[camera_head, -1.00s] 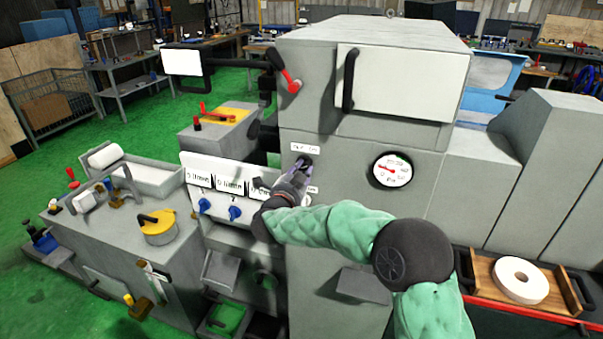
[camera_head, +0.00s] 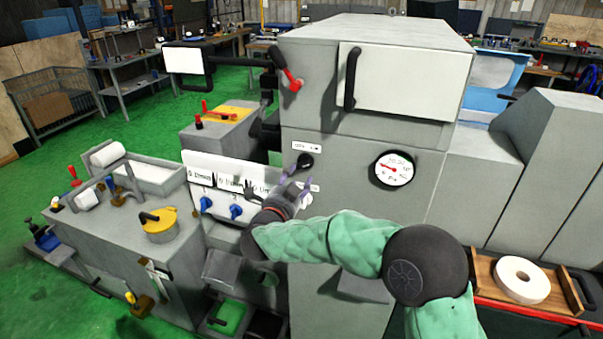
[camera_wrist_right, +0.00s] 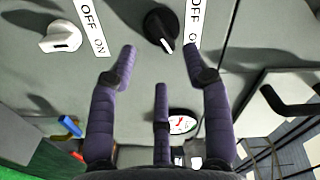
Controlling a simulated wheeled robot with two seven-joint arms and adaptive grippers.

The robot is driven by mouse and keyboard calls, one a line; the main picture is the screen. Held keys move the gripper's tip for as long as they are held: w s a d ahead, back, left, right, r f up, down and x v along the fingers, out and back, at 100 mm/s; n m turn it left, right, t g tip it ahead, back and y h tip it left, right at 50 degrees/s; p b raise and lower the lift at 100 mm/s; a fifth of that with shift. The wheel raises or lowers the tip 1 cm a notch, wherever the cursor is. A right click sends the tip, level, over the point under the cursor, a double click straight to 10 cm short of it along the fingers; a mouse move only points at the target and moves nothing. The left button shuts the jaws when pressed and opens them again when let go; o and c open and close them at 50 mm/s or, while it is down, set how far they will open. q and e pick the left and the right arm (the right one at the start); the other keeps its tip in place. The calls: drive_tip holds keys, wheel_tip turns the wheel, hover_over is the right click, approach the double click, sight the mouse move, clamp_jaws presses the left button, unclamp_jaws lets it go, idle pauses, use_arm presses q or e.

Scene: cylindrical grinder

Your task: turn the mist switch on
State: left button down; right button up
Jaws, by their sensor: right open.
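A black rotary knob (camera_head: 305,161) sits on the front of the grey machine, below a small white label. It also shows in the right wrist view (camera_wrist_right: 159,25), beside an OFF/ON strip, with its white mark pointing down toward the ON side. A white knob (camera_wrist_right: 61,37) with its own OFF/ON strip is left of it there. Which knob is the mist switch cannot be read. My right gripper (camera_head: 292,182) is just below the black knob; in its wrist view (camera_wrist_right: 160,68) its fingers are spread, empty and apart from both knobs. My left gripper is out of view.
A round gauge (camera_head: 394,169) is right of the knobs. A white panel with blue knobs (camera_head: 236,212) lies to their left. A black-handled door (camera_head: 395,82) is above, and a wooden tray (camera_head: 484,270) with a white wheel stands at lower right.

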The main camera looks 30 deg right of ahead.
drive_tip(key=v, duration=0.6)
drive_tip(key=shift+a+f, duration=0.1)
drive_tip(key=shift+a, duration=0.05)
drive_tip(key=w+a+f+n+t+y+b, duration=0.1)
drive_tip(key=w+a+f+n+y, duration=0.2)
drive_tip(key=f, duration=0.5)
drive_tip(key=w+a+f+n+t+y+b, duration=0.1)
drive_tip(key=w+a+f+n+y, duration=0.2)
drive_tip(key=f, duration=0.5)
drive_tip(key=s+a+f+n+g+y+b, duration=0.1)
drive_tip(key=s+a+f+n+y, duration=0.15)
drive_tip(key=f, duration=0.45)
drive_tip(key=s+a+f+n+g+y, duration=0.1)
drive_tip(key=s+f+n+g, duration=0.15)
drive_tip(key=f, duration=0.45)
drive_tip(key=s+a+f+n+y+b, duration=0.1)
drive_tip(key=f+n+y, duration=0.15)
drive_tip(key=f, duration=0.45)
drive_tip(key=s+a+f+n+g+y+b, duration=0.1)
drive_tip(key=s+a+f+n+g+y, duration=0.1)
drive_tip(key=s+f, duration=0.7)
drive_tip(key=s+a+f+n+g+y, duration=0.3)
drive_tip(key=s+a+f+g, duration=0.4)
drive_tip(key=s, duration=1)
wheel_tip(320, 180, down, 4)
drive_tip(key=shift+a+r+n+g+y+b, duration=0.15)
drive_tip(key=shift+a+n+g+y+b, duration=0.15)
drive_tip(key=shift+n+g+b, duration=0.2)
